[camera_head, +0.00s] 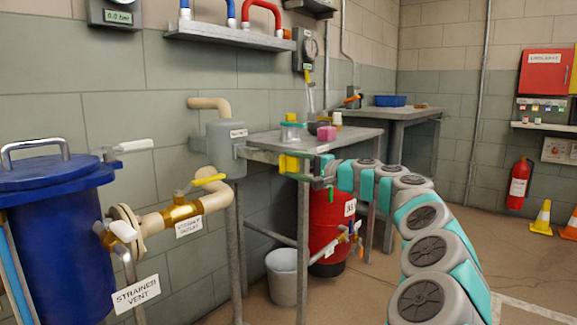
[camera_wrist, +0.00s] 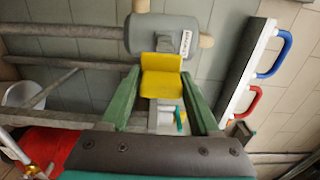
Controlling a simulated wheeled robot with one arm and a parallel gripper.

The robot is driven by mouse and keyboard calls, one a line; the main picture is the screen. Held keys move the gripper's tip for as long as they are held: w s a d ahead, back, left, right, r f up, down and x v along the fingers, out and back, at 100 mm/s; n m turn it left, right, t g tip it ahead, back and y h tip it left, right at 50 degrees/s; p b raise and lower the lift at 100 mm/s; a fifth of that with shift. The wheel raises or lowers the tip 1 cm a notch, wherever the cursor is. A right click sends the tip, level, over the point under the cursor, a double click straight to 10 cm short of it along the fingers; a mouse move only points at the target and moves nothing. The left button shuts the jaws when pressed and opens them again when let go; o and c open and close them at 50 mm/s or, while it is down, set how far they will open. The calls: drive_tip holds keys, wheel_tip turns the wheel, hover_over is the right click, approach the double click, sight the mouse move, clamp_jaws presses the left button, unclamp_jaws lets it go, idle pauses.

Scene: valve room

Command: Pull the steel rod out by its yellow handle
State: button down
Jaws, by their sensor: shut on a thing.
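The yellow handle (camera_head: 289,164) is in front of the steel table's left end in the head view, beside the grey vessel (camera_head: 222,146). In the wrist view the yellow handle (camera_wrist: 161,76) sits between the tips of my two green fingers, with the grey vessel (camera_wrist: 166,35) just beyond it. My gripper (camera_wrist: 161,72) is shut on the handle; in the head view my gripper (camera_head: 308,168) reaches it from the right. I cannot clearly tell the steel rod apart; the handle and fingers hide what lies behind them.
The steel table (camera_head: 350,136) carries small coloured items close to my arm. A red tank (camera_head: 328,222) and a white bucket (camera_head: 283,278) stand below. A wall shelf (camera_head: 230,36) holds red and blue handles. Open floor lies at the right.

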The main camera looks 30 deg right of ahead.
drive_tip(key=shift+s+r, duration=0.1)
drive_tip(key=shift+r, duration=0.1)
drive_tip(key=shift+c, duration=1.1)
unclamp_jaws()
drive_tip(key=shift+f, duration=0.1)
drive_tip(key=v, duration=0.7)
drive_tip(key=shift+s+d, duration=0.2)
drive_tip(key=shift+s, duration=0.15)
